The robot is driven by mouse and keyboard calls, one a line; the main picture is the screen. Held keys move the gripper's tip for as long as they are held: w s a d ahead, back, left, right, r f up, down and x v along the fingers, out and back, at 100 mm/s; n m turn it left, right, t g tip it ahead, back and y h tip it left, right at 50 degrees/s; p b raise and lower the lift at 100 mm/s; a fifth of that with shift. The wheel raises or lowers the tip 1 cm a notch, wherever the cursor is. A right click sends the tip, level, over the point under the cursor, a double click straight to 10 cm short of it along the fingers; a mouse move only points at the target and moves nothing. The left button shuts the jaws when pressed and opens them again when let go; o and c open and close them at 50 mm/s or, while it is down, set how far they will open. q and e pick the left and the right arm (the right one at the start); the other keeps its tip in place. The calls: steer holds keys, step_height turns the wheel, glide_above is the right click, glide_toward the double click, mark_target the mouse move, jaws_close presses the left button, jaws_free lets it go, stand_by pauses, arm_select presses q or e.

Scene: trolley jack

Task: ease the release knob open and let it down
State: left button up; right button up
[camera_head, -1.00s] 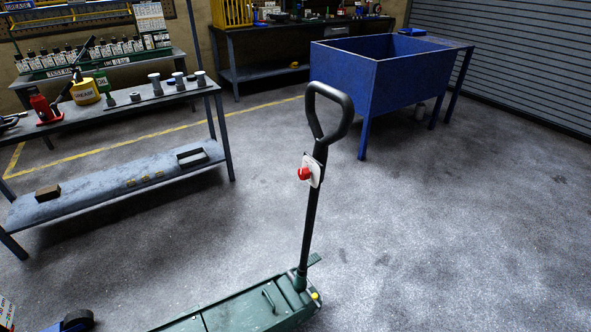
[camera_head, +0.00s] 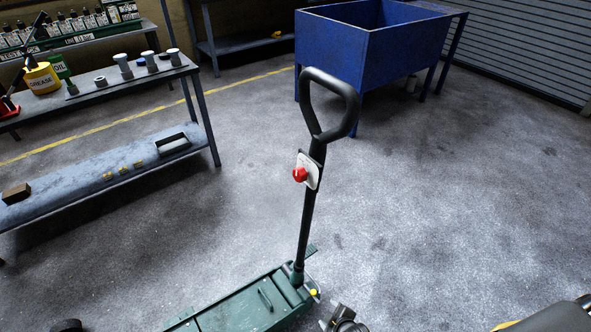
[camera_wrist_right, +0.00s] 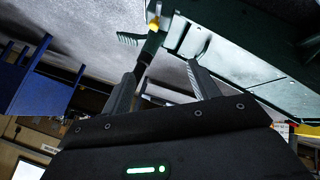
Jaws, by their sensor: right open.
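The green trolley jack (camera_head: 235,308) stands on the floor at the bottom of the head view. Its black handle (camera_head: 306,225) rises nearly upright to a loop grip (camera_head: 352,100). The red release knob (camera_head: 299,175) sits on a pale plate on the handle's left side. My right gripper (camera_head: 338,312) is low at the bottom edge, right of the jack's handle base, well below the knob and apart from it. In the right wrist view its two fingers (camera_wrist_right: 165,78) are spread with nothing held. The jack's body (camera_wrist_right: 235,45) and yellow part (camera_wrist_right: 154,22) show beyond them. My left gripper is out of view.
A blue open-topped bin on legs (camera_head: 365,55) stands behind the handle. A workbench (camera_head: 120,83) with bottles, cans and sockets is at the left, with a lower shelf (camera_head: 80,190). The floor (camera_head: 450,210) right of the handle is clear.

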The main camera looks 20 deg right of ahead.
steer(key=w+a+r+n+t, duration=0.2)
steer(key=w+r, duration=0.4)
steer(key=r, duration=0.3)
steer(key=w+a+r+n+t, duration=0.1)
steer(key=w+r+n+t, duration=0.15)
steer(key=w+r, duration=0.55)
steer(key=n+t+p, duration=0.1)
steer(key=n+t, duration=0.3)
steer(key=t, duration=0.1)
glide_toward(297, 172)
steer(key=w+f, duration=0.2)
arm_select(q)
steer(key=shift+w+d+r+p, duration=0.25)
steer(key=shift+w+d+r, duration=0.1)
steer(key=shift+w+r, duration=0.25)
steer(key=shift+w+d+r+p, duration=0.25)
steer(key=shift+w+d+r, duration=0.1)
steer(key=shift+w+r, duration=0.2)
arm_select(e)
steer(key=w, duration=1)
steer(key=shift+a+f, duration=0.1)
steer(key=shift+a, duration=0.05)
